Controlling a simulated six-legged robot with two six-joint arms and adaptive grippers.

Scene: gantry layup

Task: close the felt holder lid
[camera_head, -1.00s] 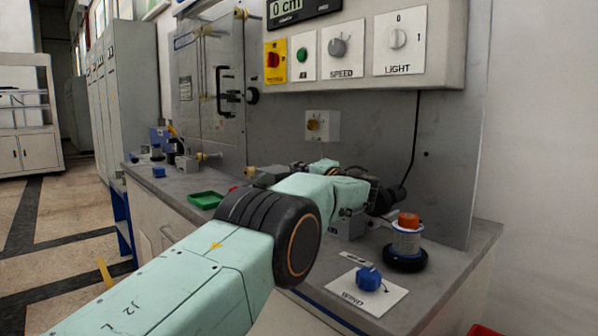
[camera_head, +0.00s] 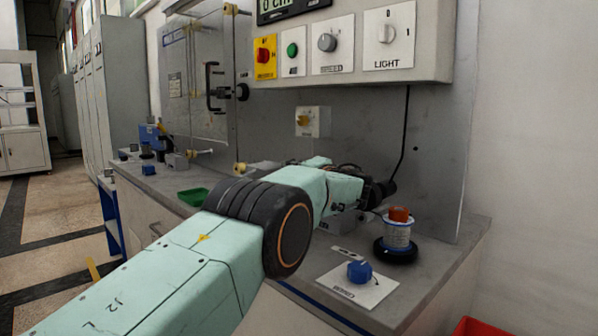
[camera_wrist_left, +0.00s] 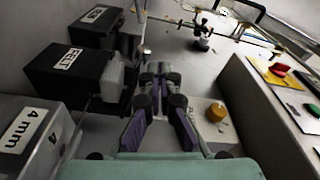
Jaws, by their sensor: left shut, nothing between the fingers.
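The felt holder (camera_wrist_left: 72,68) is a black box with a white label reading "FELT", at the left of the left wrist view. A pale block (camera_wrist_left: 111,77) shows at its right side. I cannot tell how far its lid is open. My left gripper (camera_wrist_left: 158,70) is shut and empty, to the right of the holder and apart from it in the picture. In the head view the left gripper (camera_head: 379,191) is small and dark over the bench, and I cannot make out the holder there. My right gripper is in neither view.
A second labelled black box (camera_wrist_left: 92,24) and a grey "4 mm" box (camera_wrist_left: 28,138) flank the holder. A yellow knob (camera_wrist_left: 216,112) is right of the fingers. On the bench (camera_head: 440,262) are a spool (camera_head: 397,236), a blue knob (camera_head: 360,271) and a green tray (camera_head: 192,197).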

